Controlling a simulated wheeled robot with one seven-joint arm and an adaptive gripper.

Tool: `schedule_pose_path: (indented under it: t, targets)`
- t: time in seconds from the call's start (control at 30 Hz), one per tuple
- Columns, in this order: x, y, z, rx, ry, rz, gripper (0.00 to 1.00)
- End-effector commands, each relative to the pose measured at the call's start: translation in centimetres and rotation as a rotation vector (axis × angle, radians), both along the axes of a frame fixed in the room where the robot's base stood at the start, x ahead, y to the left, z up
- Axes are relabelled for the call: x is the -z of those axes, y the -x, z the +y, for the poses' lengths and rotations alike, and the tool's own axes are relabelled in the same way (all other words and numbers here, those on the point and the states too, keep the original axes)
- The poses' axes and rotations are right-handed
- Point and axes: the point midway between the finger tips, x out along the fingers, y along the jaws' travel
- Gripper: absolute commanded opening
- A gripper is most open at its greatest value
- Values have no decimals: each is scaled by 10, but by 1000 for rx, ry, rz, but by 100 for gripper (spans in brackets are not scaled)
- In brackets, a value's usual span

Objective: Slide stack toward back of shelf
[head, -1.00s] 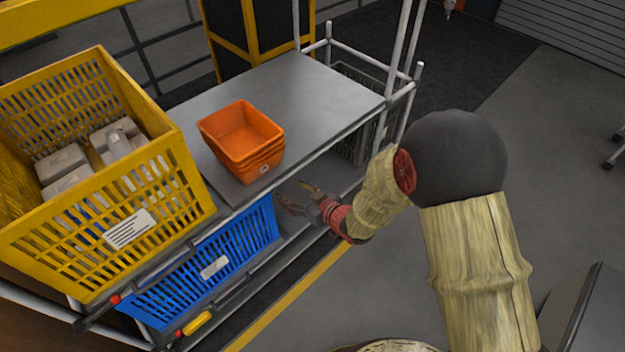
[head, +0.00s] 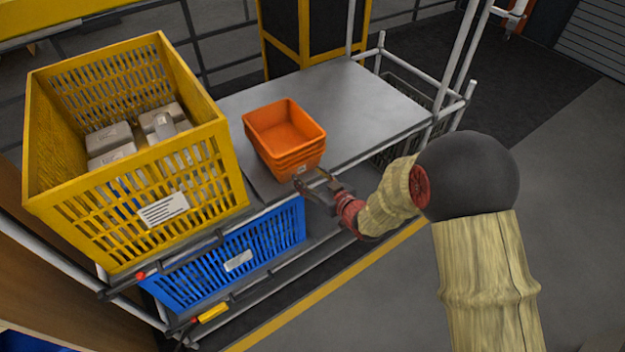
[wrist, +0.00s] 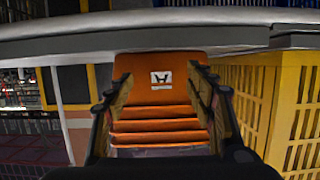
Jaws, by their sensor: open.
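A stack of nested orange bins (head: 284,130) stands on the grey shelf (head: 355,100), close to its front edge and right of the yellow crate. My gripper (head: 314,181) is just in front of the stack's front right corner, at about the shelf edge. In the wrist view the stack (wrist: 158,100) fills the gap between the two open fingers (wrist: 160,92), its white label facing the camera. The picture there is upside down or rolled. Whether the fingers touch the bins I cannot tell.
A yellow crate (head: 125,215) with several grey packages stands left of the stack. A blue crate (head: 238,255) sits on the lower level. White posts (head: 465,60) rise at the shelf's right end. The shelf behind and right of the stack is clear.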

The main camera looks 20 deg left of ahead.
Motion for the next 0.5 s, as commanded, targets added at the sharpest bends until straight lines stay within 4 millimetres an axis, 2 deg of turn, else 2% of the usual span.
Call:
schedule_pose_path:
  t: [0.5]
  targets:
    - [0, -8, 10, 0, 1, -1, 55]
